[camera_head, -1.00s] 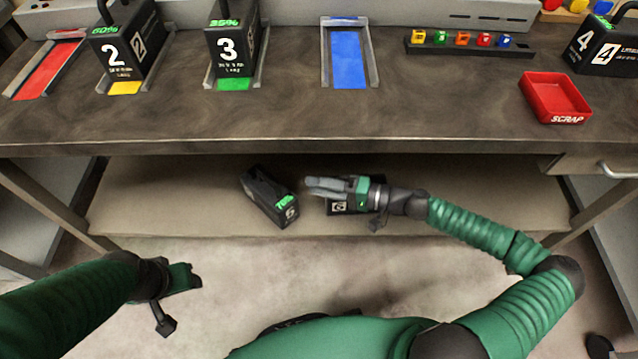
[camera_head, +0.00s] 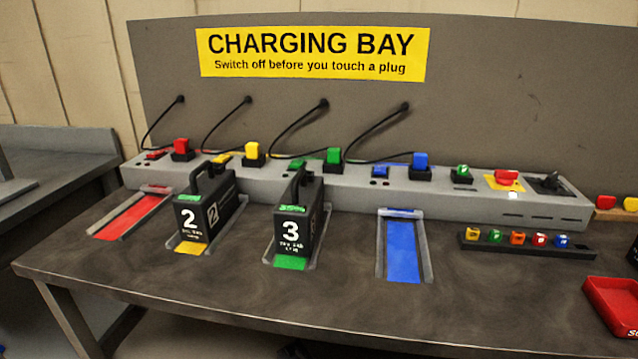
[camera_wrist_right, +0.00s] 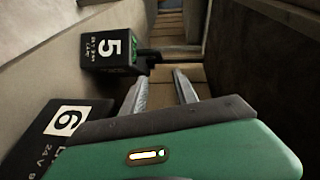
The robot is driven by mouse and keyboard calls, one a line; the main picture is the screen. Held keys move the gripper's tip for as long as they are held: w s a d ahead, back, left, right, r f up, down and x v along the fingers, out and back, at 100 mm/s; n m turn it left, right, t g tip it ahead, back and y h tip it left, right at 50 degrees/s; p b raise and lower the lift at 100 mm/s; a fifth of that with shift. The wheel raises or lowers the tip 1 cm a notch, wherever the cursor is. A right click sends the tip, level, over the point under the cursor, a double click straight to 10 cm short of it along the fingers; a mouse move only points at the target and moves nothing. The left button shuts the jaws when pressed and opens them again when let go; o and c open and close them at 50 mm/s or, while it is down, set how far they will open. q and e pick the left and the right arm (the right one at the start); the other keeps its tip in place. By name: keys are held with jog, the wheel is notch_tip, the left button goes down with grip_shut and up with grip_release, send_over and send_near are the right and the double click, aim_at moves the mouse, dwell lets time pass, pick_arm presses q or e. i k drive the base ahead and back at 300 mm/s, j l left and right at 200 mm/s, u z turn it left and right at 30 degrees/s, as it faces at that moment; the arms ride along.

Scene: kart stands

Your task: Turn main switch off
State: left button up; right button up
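The grey charging unit (camera_head: 300,195) runs along the back of the bench. At its right end a red knob (camera_head: 507,177) sits on a yellow plate, with a small white light (camera_head: 513,196) below it. A black lever-like part (camera_head: 548,184) is just right of the plate. No label shows which is the main switch. My right gripper (camera_wrist_right: 160,73) is open and empty in the right wrist view, near battery 5 (camera_wrist_right: 108,48) and battery 6 (camera_wrist_right: 68,130). Neither gripper shows in the head view, and my left gripper is in no current view.
Battery 2 (camera_head: 195,218) and battery 3 (camera_head: 291,232) stand in bench slots. The red slot (camera_head: 128,217) and blue slot (camera_head: 403,250) are empty. Coloured plugs and black cables line the unit. A rack of coloured cubes (camera_head: 525,245) and a red tray (camera_head: 612,308) are at right.

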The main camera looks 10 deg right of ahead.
aim_at(505, 177)
jog(key=z, duration=1.25)
